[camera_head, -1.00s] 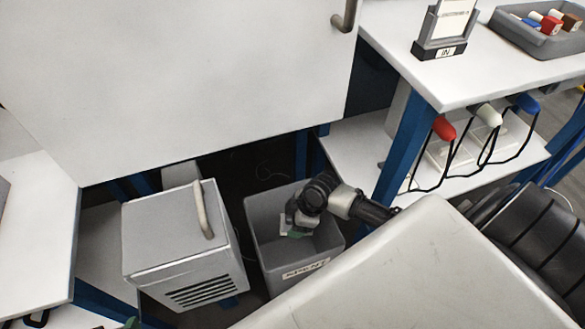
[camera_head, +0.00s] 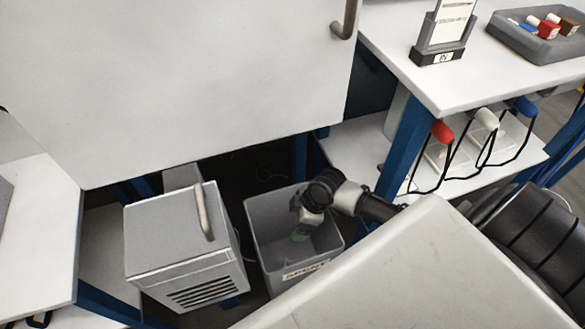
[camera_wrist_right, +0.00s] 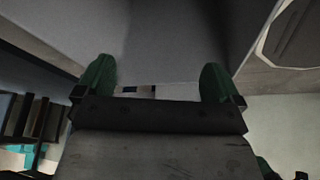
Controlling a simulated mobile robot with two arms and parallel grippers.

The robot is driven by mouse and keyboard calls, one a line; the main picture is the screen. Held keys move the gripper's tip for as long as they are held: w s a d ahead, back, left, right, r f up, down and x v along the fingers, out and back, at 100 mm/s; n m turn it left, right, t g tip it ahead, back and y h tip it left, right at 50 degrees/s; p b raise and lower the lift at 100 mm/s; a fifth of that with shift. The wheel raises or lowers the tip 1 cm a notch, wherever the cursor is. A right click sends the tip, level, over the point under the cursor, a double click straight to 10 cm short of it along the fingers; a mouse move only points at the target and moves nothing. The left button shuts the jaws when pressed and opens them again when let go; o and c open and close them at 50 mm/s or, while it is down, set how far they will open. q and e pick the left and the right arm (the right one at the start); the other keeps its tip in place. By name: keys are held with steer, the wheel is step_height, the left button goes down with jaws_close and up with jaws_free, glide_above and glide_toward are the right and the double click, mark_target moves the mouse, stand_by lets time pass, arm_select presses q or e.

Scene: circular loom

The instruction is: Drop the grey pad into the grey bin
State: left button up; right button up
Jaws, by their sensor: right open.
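The grey bin (camera_head: 262,215) stands on the floor, open at the top, with a white label on its front. My right gripper (camera_head: 301,234) reaches in over it from the right, its green fingertips pointing down inside the opening. In the right wrist view the green fingers (camera_wrist_right: 158,82) are wide apart, with nothing clearly held between them. A small pale and dark patch shows between the fingers, too small to identify. I cannot make out the grey pad; the bin floor is mostly hidden by the gripper and shadow. My left gripper is out of view.
A grey boxy unit (camera_head: 178,238) with a handle and vents stands close left of the bin. A large white panel (camera_head: 180,75) overhangs behind. A shelf bench (camera_head: 470,75) with blue legs is at right, carrying a tray (camera_head: 545,40) and sign holder (camera_head: 440,45).

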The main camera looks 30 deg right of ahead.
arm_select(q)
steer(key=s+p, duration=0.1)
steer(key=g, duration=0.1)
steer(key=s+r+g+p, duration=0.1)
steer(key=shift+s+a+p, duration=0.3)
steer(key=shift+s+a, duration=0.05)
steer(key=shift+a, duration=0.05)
arm_select(e)
steer(key=v, duration=0.8)
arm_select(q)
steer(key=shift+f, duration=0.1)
arm_select(e)
steer(key=shift+r, duration=0.1)
